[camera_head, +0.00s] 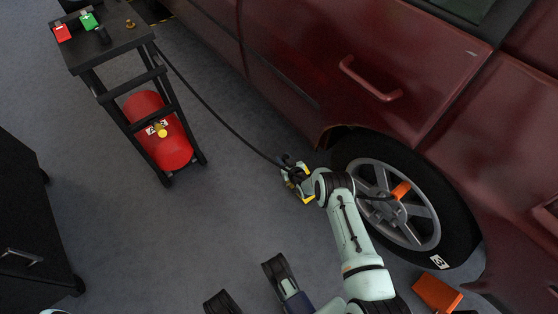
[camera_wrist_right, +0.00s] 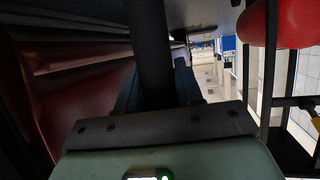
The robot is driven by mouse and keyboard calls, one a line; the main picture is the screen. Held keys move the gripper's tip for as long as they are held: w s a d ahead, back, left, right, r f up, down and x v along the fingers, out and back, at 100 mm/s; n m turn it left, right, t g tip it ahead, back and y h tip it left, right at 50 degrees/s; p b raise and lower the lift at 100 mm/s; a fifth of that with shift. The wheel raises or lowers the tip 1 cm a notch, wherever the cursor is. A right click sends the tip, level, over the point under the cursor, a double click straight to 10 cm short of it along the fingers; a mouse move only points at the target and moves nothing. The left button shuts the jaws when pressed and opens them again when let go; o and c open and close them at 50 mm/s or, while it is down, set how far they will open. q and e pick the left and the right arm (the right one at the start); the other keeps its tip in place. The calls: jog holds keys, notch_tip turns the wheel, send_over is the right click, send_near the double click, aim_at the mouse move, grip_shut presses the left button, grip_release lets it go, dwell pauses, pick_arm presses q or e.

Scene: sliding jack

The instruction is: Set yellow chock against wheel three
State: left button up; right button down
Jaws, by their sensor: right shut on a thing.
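My right gripper (camera_head: 294,177) is low, just left of the wheel (camera_head: 417,220) of the dark red car. Yellow patches, which look like the yellow chock (camera_head: 308,199), show at its edges; the gripper and wrist hide most of it.
A dark cabinet (camera_head: 30,230) stands left. Grey floor between cabinet and wheel is largely clear.

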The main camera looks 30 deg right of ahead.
jog(key=s+d, duration=0.4)
jog(key=d, duration=0.7)
jog(key=shift+s+d, duration=0.2)
dwell(0.5)
jog(key=shift+s+r, duration=0.1)
jog(key=s+p, duration=0.1)
jog(key=s, duration=0.1)
jog(key=s+p, duration=0.1)
jog(key=s, duration=0.1)
jog(key=s+p, duration=0.1)
jog(key=shift+s+d+f, duration=0.25)
jog(key=shift+s+f, duration=0.05)
jog(key=shift+s, duration=0.1)
dwell(0.5)
jog(key=shift+s+f, duration=0.2)
jog(key=shift+s, duration=0.3)
jog(key=shift+s+d+p, duration=0.15)
jog(key=shift+s+p, duration=0.3)
jog(key=shift+s, duration=0.75)
jog(key=shift+s+d+p, duration=0.1)
jog(key=shift+s+p, duration=0.35)
jog(key=shift+s, duration=0.75)
jog(key=shift+f, duration=0.1)
